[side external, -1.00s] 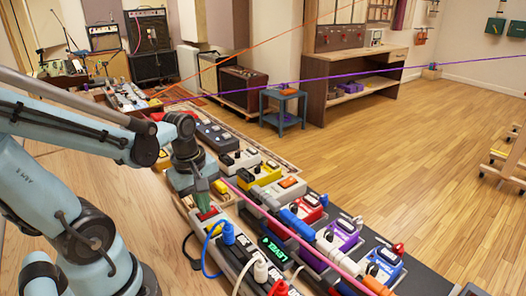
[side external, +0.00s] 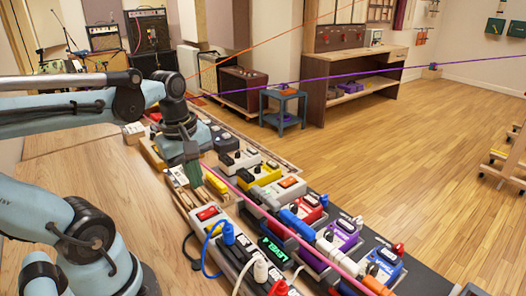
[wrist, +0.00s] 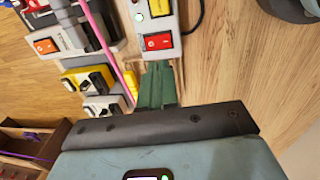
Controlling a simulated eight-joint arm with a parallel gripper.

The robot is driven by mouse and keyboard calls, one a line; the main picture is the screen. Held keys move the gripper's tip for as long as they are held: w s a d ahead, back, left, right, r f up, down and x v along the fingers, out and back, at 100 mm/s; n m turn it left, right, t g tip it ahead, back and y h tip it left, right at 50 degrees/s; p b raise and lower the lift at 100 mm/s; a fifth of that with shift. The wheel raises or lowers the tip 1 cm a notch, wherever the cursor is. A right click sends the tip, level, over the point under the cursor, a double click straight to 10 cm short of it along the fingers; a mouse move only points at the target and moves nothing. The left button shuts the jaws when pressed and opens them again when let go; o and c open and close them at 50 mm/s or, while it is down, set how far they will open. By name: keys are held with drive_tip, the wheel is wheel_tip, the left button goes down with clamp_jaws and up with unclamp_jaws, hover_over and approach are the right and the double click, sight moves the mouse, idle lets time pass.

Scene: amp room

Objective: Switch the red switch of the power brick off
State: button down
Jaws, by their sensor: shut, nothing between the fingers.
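The power brick (side external: 224,243) is a long pale strip on the wooden board, with plugs and cables along it. In the wrist view the red switch (wrist: 158,41) lies just beyond my fingertips, on the end of the power brick (wrist: 162,24). I cannot tell which way the switch is tipped. My gripper (side external: 195,181) has green fingers, shut and empty, above and behind the switch, apart from it. In the wrist view my gripper (wrist: 157,66) points at the brick's end.
Several pedals stand in a row to the right, including a yellow one (wrist: 88,80) and one with an orange switch (wrist: 46,46). A pink cable (side external: 270,217) runs over them. A blue cable (side external: 206,252) loops beside the brick.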

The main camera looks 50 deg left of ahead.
wheel_tip(320, 180, up, 6)
hover_over(211, 209)
drive_tip(key=s, duration=0.4)
drive_tip(key=shift+w+r, duration=0.15)
drive_tip(key=shift+w, duration=0.1)
drive_tip(key=shift+w, duration=0.1)
drive_tip(key=shift+w, duration=0.65)
drive_tip(key=shift+w+f, duration=0.3)
drive_tip(key=shift+f, duration=2)
drive_tip(key=shift+w+f, duration=0.25)
drive_tip(key=shift+f, duration=2.05)
drive_tip(key=shift+w+f, duration=0.3)
drive_tip(key=shift+f, duration=2)
drive_tip(key=shift+f, duration=0.2)
